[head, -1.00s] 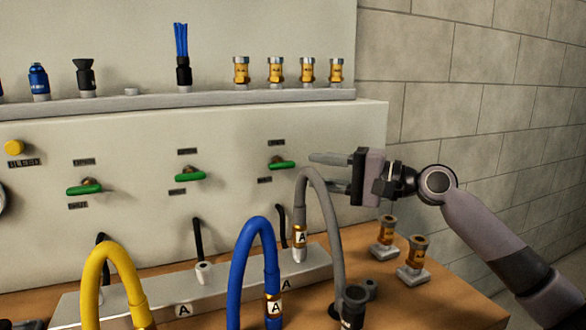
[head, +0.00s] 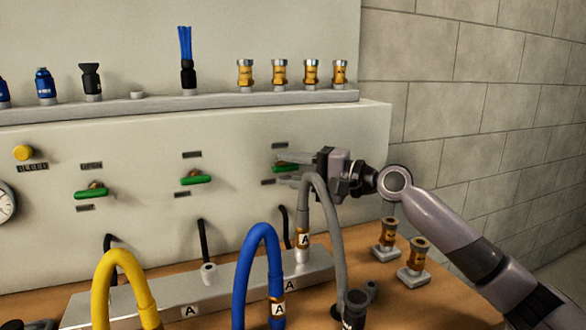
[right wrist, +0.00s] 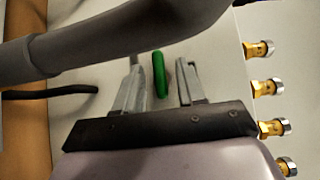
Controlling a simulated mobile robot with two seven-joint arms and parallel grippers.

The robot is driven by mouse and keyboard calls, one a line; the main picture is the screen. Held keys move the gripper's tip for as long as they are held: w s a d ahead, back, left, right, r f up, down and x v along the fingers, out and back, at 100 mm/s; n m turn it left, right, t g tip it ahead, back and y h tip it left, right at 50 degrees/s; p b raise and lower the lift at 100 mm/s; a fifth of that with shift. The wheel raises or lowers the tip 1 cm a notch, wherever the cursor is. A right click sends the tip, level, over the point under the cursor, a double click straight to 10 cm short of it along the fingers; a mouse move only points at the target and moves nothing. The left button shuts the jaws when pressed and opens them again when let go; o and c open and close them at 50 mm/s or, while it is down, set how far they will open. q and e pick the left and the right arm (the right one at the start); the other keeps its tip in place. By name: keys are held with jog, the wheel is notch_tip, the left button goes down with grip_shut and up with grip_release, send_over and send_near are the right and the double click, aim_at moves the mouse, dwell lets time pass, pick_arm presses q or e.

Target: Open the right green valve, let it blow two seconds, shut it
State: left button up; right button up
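The right green valve handle (head: 282,168) is on the white panel and is partly covered by my right gripper (head: 284,170). In the right wrist view the green handle (right wrist: 159,74) lies between the two fingers of the gripper (right wrist: 159,70), with a gap on both sides. The right gripper is open, its fingers pointing at the panel. The handle looks about horizontal in the head view. The middle green valve (head: 195,180) and the left green valve (head: 91,193) are also about horizontal. My left gripper is not in view.
A grey hose (head: 330,205) arches just below and in front of the right gripper. A blue hose (head: 243,262) and a yellow hose (head: 97,285) stand to the left. Two brass fittings (head: 388,235) stand at the bench's right.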

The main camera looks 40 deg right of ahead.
grip_shut()
